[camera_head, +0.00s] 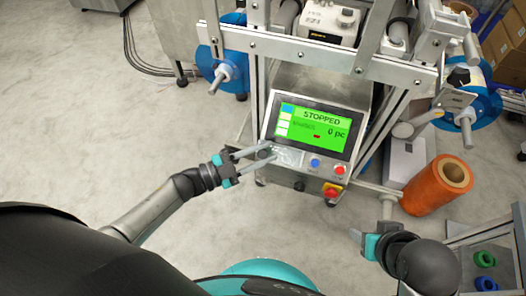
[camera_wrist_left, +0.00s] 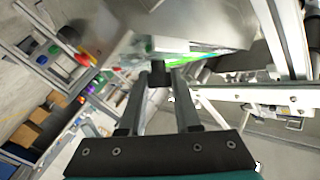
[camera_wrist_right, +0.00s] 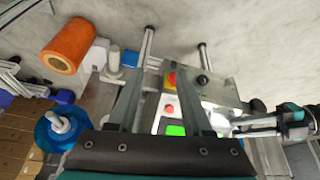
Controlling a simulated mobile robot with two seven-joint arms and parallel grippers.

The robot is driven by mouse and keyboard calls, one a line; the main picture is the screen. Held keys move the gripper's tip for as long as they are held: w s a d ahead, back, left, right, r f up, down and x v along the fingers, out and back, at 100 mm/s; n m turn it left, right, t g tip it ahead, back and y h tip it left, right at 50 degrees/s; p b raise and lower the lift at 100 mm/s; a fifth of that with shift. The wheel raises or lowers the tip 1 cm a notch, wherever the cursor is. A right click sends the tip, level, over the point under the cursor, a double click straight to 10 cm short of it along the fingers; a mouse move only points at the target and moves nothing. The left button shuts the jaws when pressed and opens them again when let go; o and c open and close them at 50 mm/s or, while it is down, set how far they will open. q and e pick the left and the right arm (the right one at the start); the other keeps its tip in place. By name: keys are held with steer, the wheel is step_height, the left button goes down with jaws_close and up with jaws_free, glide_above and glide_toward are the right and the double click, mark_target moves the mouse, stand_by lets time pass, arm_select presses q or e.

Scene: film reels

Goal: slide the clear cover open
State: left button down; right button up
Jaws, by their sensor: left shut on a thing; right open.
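The clear cover (camera_head: 289,156) is a small transparent piece on the front panel of the control box, just below the green screen. In the head view my left gripper (camera_head: 266,150) is at the cover's left end, its fingers shut on a small dark knob there. The left wrist view shows the dark knob (camera_wrist_left: 159,75) between the fingertips. Whether the knob is fixed to the cover is hard to tell. My right gripper (camera_head: 358,237) is open and empty, apart from the box at its lower right. It also shows in the right wrist view (camera_wrist_right: 170,75).
The screen (camera_head: 313,128) reads STOPPED. A blue button (camera_head: 315,163), a red button (camera_head: 340,170) and a red-and-yellow emergency stop (camera_head: 332,190) sit right of the cover. An orange roll (camera_head: 437,186) stands at right. Metal frame bars flank the box.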

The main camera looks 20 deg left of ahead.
mark_target(266, 139)
stand_by(0.5)
arm_select(q)
steer(key=shift+w+r, duration=0.1)
steer(key=shift+r, duration=0.05)
steer(key=shift+w+r+p, duration=0.85)
steer(key=shift+w+r, duration=0.4)
steer(key=shift+w, duration=0.05)
arm_select(e)
step_height(266, 139, down, 4)
steer(key=shift+r+g, duration=0.15)
steer(key=shift+g, duration=0.15)
arm_select(q)
steer(key=c, duration=0.6)
jaws_free()
steer(key=shift+s+a, duration=0.1)
